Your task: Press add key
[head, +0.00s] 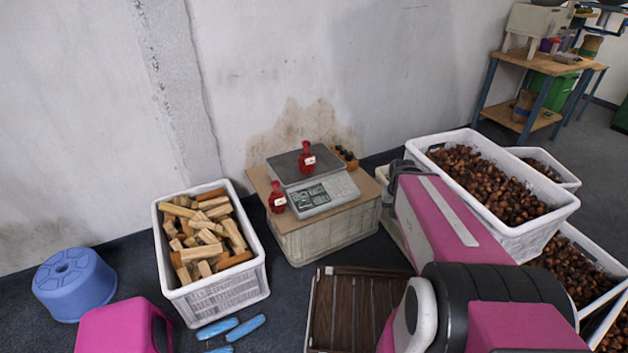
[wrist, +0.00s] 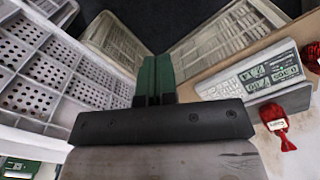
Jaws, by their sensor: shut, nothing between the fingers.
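The weighing scale (head: 340,190) stands on a board-topped crate, with a grey pan at the back and a sloped panel with display and keys in front. In the wrist view its key panel (wrist: 228,88) and green display (wrist: 285,73) lie to the right. The add key is too small to pick out. My gripper (wrist: 156,62) is shut and empty, its green fingers together, apart from the scale and to the side of its key panel. In the head view my arm largely hides the gripper. One red bag (head: 306,160) sits on the pan; another red bag (head: 277,199) stands left of the scale.
White crates of chestnuts (head: 458,208) stand right of the scale. A crate of wood blocks (head: 230,290) stands left, with a blue stool (head: 74,284) beyond. A slatted brown crate (head: 316,300) lies in front. Small dark items (head: 346,156) sit behind the scale.

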